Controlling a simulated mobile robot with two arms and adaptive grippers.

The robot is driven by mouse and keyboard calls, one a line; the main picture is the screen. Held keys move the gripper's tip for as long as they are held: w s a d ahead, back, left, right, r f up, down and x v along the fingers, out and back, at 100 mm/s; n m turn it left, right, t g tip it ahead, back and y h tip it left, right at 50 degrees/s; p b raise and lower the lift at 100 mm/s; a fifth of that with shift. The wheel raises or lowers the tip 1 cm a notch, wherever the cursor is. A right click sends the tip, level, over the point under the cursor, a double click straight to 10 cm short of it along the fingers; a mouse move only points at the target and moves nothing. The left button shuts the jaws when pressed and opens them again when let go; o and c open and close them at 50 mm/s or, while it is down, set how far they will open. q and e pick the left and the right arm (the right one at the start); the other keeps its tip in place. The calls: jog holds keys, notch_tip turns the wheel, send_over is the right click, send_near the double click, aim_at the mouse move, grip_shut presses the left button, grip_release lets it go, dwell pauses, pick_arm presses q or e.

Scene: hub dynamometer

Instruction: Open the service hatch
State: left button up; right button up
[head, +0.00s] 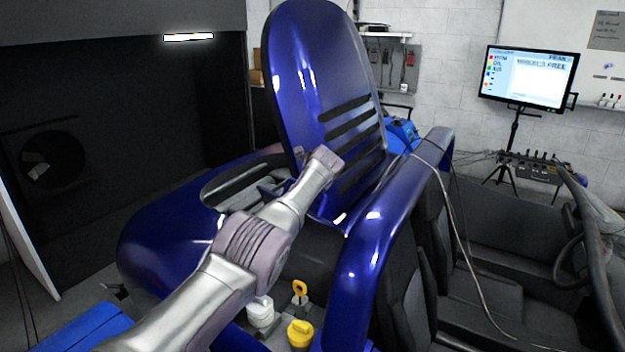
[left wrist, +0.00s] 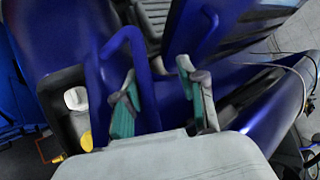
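The service hatch (head: 315,75) is a glossy blue panel with dark slots. It stands raised and steep above the blue car body in the head view. Its slotted part also shows at the top of the left wrist view (left wrist: 205,22). My left arm reaches across the front of the car, its wrist close to the hatch's lower part; its fingers are not clear in the head view. In the left wrist view my left gripper (left wrist: 163,95) has its teal-padded fingers apart. A bent blue bar (left wrist: 145,75) shows between them; I cannot tell whether they touch it. My right gripper is not in view.
A yellow cap (head: 300,333), a white cap (head: 260,312) and a yellow ring handle (head: 299,288) sit in the bay below my arm. Seats and a steering wheel (head: 570,262) are at right. A monitor (head: 530,77) stands behind.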

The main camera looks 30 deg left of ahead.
pick_arm(q)
jog(key=v, duration=1.1)
jog(key=shift+s+d, duration=0.25)
jog(key=shift+s, duration=0.05)
jog(key=shift+r, duration=0.15)
